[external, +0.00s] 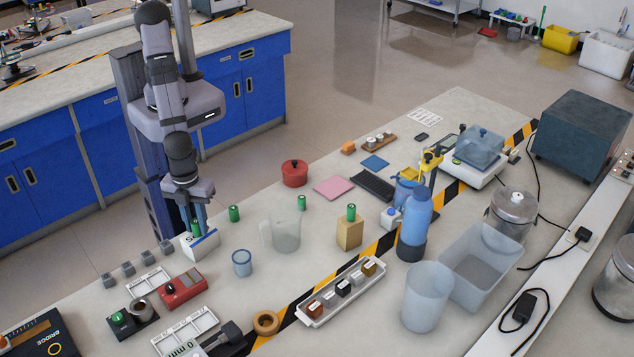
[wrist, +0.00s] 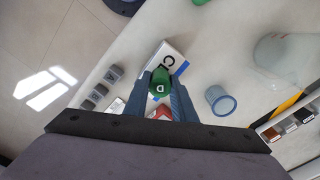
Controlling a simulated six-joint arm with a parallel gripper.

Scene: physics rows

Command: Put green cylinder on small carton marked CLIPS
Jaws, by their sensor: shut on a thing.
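My gripper (external: 192,222) is shut on a green cylinder (external: 196,228), which is upright between the fingers and shows a letter on its top in the wrist view (wrist: 159,82). The small white carton (external: 203,246) with a blue stripe is directly beneath it. In the wrist view the carton (wrist: 168,58) shows the start of its lettering, "CL", with the rest hidden by the cylinder and fingers. The cylinder's lower end is at the carton's top. I cannot tell whether it touches.
Other green cylinders stand on the table (external: 234,213), (external: 301,203) and on a tan block (external: 350,234). A blue cup (external: 242,263) and a clear beaker (external: 283,232) are to the right. A red box (external: 181,289) and grey cubes (external: 127,268) are close by.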

